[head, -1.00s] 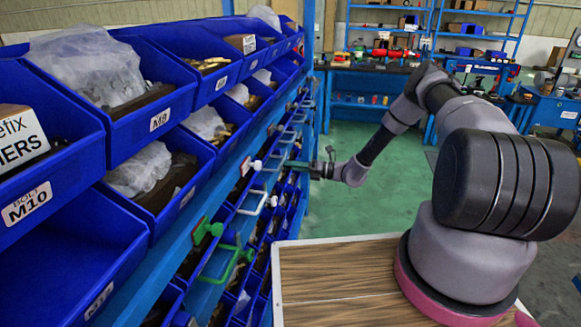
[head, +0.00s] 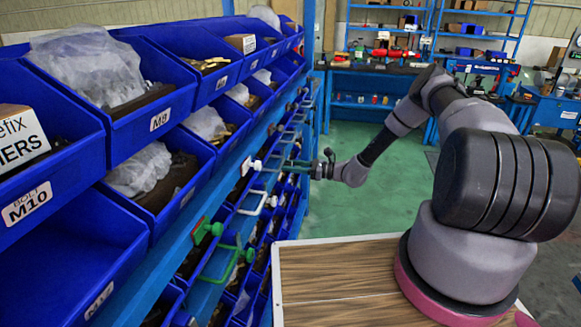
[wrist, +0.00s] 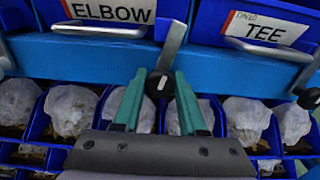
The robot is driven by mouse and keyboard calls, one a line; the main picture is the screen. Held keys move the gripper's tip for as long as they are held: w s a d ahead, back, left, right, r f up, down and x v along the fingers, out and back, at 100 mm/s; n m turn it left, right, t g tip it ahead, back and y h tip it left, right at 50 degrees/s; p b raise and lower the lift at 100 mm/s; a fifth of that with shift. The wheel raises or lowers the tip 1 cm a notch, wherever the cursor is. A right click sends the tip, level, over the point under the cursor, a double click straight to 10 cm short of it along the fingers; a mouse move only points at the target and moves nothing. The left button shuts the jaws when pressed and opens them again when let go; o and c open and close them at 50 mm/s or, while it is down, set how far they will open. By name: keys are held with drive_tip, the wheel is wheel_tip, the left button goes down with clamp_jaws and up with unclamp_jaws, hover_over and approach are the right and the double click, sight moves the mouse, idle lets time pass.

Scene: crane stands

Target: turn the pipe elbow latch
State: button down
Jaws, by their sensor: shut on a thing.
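The pipe elbow latch is a black round knob (wrist: 160,84) with a white mark and a grey metal lever (wrist: 173,43). It sits on the blue rail just below the blue bin labelled ELBOW (wrist: 112,10) in the wrist view. The lever points up and slightly right, overlapping the right end of that bin's front. My gripper (wrist: 161,79) has its two green fingers shut on the knob, one on each side. In the head view my gripper (head: 295,163) reaches the rack's far part; the latch is too small to make out there.
A bin labelled TEE (wrist: 265,28) with a white handle is to the right, and another black knob (wrist: 307,97) sits at the right edge. Bins with plastic bags hang below the rail. In the head view green floor (head: 360,205) is free right of the rack.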

drive_tip(key=shift+f+n, duration=0.1)
drive_tip(key=shift+n, duration=1.1)
drive_tip(key=shift+c, duration=2.3)
unclamp_jaws()
drive_tip(key=shift+d, duration=0.1)
drive_tip(key=v, duration=1)
drive_tip(key=shift+s+d, duration=0.15)
drive_tip(key=shift+d, duration=0.2)
